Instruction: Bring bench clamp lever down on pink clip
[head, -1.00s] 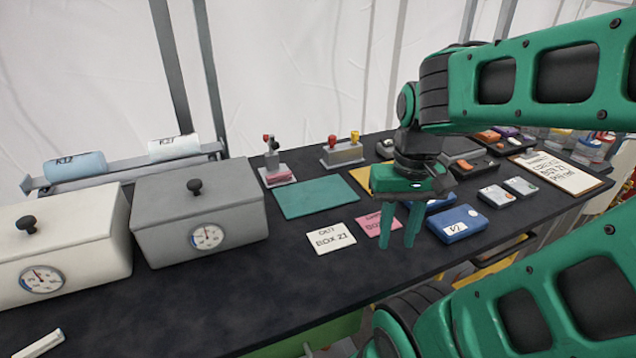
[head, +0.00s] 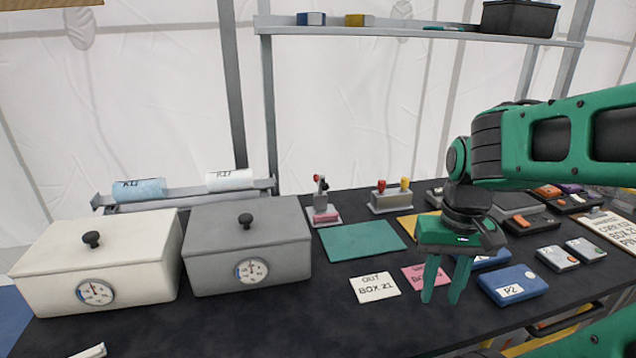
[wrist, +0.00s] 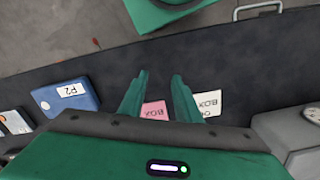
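The bench clamp (head: 319,205) stands at the back of the dark bench. Its lever with a red knob (head: 317,179) is raised. The pink clip (head: 325,217) sits low on the clamp's base, under the lever. My gripper (head: 441,297) is to the right of the clamp and nearer the front, pointing down above the bench by a pink card. Its green fingers are apart with nothing between them. In the wrist view my gripper (wrist: 158,95) also shows open and empty; the clamp is not in that view.
A green mat (head: 362,241) lies right of the clamp. A grey lidded box (head: 247,245) and a white one (head: 98,265) stand to the left. A white card (head: 375,287) and a pink card (head: 425,277) lie in front. A blue case (head: 513,284) lies right.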

